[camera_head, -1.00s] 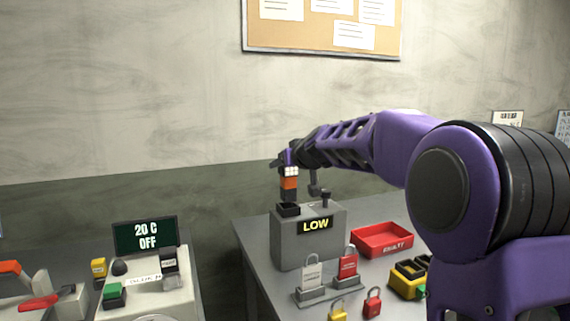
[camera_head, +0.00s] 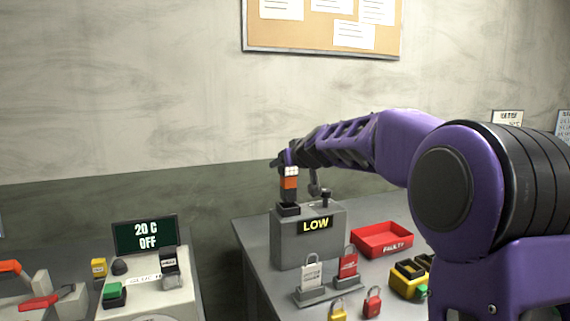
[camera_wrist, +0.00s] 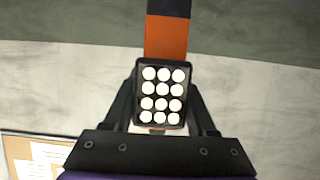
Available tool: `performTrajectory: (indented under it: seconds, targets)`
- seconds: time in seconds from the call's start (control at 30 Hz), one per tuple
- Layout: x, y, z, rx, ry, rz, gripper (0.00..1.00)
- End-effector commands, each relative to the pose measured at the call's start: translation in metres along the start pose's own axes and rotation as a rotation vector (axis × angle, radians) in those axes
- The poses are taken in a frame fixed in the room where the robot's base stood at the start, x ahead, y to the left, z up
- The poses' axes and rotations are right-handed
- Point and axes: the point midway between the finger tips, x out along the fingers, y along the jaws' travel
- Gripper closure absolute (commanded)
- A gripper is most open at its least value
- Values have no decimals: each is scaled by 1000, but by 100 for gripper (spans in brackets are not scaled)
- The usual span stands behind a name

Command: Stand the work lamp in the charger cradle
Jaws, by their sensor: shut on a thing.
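The work lamp (camera_head: 289,184) is upright, with a white LED head, an orange band and a black lower end. The charger cradle (camera_head: 288,210) is a small black socket on top of a grey box (camera_head: 297,245) with a yellow "LOW" display. The lamp's lower end is right at the cradle's opening; I cannot tell how far inside it is.
A black knob (camera_head: 326,197) stands on the box beside the cradle. A red "FAULTY" tray (camera_head: 383,241) is to the right. Several padlocks are in front, including a red one (camera_head: 372,302). A console with a "20 C OFF" screen (camera_head: 146,235) is at the left.

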Motion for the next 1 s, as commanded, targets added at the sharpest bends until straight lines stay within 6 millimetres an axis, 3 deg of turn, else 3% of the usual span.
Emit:
performTrajectory:
  seconds: [1.0]
  targets:
    - [6,0,16,0,1,0,100]
